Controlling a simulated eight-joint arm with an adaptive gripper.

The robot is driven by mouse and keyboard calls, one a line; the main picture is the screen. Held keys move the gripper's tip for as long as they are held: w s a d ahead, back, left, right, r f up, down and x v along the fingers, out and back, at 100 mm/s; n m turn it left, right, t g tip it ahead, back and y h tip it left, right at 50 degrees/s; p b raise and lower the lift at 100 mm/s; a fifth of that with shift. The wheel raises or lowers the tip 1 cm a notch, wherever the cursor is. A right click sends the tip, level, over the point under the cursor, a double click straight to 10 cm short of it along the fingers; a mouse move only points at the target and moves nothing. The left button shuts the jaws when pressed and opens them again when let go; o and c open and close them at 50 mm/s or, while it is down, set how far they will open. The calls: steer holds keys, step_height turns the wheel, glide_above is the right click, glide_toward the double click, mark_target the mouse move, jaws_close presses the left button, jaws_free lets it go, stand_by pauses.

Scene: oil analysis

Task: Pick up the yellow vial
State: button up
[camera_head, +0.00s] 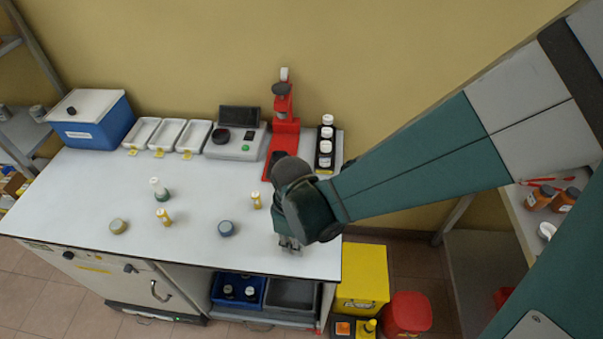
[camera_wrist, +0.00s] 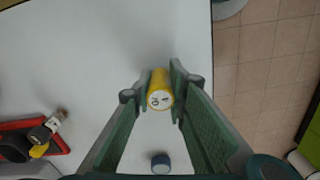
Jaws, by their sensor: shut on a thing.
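In the wrist view a yellow vial (camera_wrist: 159,90) with a pale, dark-marked end sits between the two fingers of my gripper (camera_wrist: 161,88). The fingers touch it on both sides. In the head view my gripper (camera_head: 289,244) is low over the front right part of the white bench, and the held vial is hidden there. Two other small yellowish vials stand on the bench, one at the middle (camera_head: 164,217) and one left of my wrist (camera_head: 256,200).
A white-and-green bottle (camera_head: 160,190), a tan jar (camera_head: 118,226) and a blue-grey jar (camera_head: 226,228) stand on the bench (camera_head: 90,190). A red stand (camera_head: 284,120) and a rack of white-capped bottles (camera_head: 326,145) are at the back. The bench's front edge is close to my gripper.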

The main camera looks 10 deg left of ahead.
steer(key=shift+r+p, duration=0.75)
steer(key=shift+r, duration=3.95)
steer(key=shift+a, duration=0.1)
steer(key=shift+w+a+r, duration=0.15)
steer(key=shift+w+a, duration=0.2)
steer(key=shift+a, duration=0.2)
steer(key=w+a+r+p, duration=0.2)
steer(key=w+a, duration=0.1)
steer(key=a, duration=1)
steer(key=w+a+r+p, duration=0.1)
steer(key=w+a+r, duration=0.15)
steer(key=a, duration=1.05)
steer(key=s+a+f+p, duration=0.1)
steer(key=s+a+p, duration=0.1)
steer(key=a, duration=1.3)
steer(key=s+a+f+p, duration=0.1)
steer(key=s+a, duration=0.3)
steer(key=a, duration=1.1)
steer(key=shift+a+p, duration=0.35)
steer(key=shift+s+f, duration=0.1)
steer(key=shift+f, duration=0.1)
